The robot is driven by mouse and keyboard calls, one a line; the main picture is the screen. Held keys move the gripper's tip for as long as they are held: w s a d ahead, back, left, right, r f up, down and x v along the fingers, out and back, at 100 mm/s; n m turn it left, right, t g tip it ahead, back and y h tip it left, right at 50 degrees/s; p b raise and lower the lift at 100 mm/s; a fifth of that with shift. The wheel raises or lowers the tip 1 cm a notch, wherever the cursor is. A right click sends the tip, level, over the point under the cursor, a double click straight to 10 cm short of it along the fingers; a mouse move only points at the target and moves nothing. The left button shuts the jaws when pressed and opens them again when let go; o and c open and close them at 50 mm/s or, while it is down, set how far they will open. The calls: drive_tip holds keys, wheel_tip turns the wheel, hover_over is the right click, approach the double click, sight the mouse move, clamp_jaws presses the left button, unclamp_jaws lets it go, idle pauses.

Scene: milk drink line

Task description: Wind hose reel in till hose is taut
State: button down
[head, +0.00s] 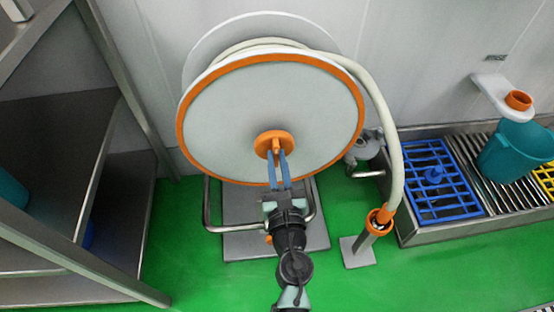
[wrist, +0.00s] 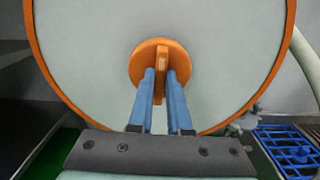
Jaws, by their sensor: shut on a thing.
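The hose reel (head: 225,125) stands against the back wall, a white disc with an orange rim. An orange knob (head: 268,136) with a raised grip bar sits at its centre. My gripper (head: 278,155) is shut on this bar, one blue finger on each side, and the bar stands upright between the fingers in the wrist view (wrist: 161,75). The cream hose (head: 388,115) leaves the top of the reel, arcs out to the right and bends down into an orange-collared holder (head: 378,218) on the floor. The arc bows outward between reel and holder.
A metal shelf rack (head: 60,130) stands close on the left. The green floor (head: 450,275) is clear at front right.

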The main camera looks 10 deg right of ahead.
drive_tip(key=c, duration=0.9)
unclamp_jaws()
drive_tip(key=shift+o, duration=0.2)
drive_tip(key=shift+s, duration=0.1)
drive_tip(key=s+b, duration=0.2)
drive_tip(key=s, duration=1)
drive_tip(key=shift+s, duration=0.4)
